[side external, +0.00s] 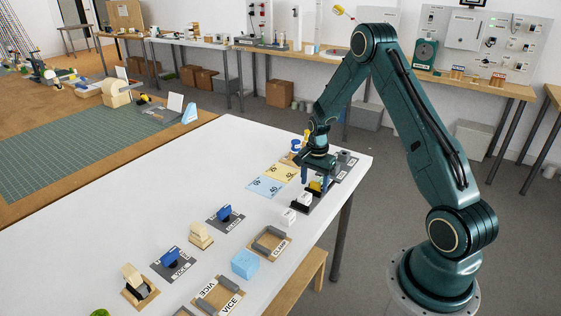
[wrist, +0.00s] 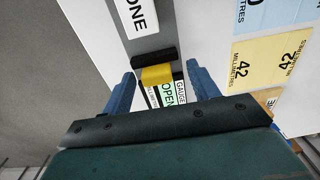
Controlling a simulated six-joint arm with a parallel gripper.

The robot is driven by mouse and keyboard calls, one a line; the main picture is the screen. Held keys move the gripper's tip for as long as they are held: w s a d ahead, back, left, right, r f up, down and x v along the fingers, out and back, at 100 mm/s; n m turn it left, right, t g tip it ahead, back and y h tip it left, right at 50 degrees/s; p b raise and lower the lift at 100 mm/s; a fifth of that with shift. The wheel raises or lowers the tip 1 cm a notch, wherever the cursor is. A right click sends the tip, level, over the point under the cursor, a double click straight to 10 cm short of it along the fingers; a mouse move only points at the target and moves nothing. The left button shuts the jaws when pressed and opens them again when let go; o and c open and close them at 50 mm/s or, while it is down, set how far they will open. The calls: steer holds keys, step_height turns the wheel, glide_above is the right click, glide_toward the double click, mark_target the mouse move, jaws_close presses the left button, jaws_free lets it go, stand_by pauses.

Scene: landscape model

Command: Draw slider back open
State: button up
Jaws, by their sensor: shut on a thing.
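The slider is a yellow block (wrist: 156,76) with a dark crossbar (wrist: 155,57) beside it, on a dark grey gauge base (wrist: 133,42). White and green labels beside it read OPEN and GAUGE. In the side view the yellow slider (side external: 317,186) is partly hidden below my gripper (side external: 318,188). In the wrist view the blue fingers of my gripper (wrist: 161,70) stand on either side of the slider, shut on it. The exact contact at the fingertips is hard to see. A white label ending in ONE (wrist: 139,16) lies past the slider.
Yellow and blue millimetre cards (side external: 272,180) lie left of the gauge. A small white block (side external: 288,217), a clamp tray (side external: 269,243) and a light blue block (side external: 244,263) stand nearer the camera. The left part of the white table (side external: 120,200) is clear.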

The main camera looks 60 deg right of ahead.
mark_target(315, 183)
steer(key=shift+s+a+f, duration=0.3)
steer(key=shift+a+f, duration=0.1)
steer(key=shift+f, duration=0.25)
steer(key=shift+w+d+r, duration=0.1)
steer(key=shift+d+r, duration=0.05)
steer(key=shift+r, duration=1.45)
steer(key=shift+d+r, duration=0.1)
steer(key=shift+r, duration=1.75)
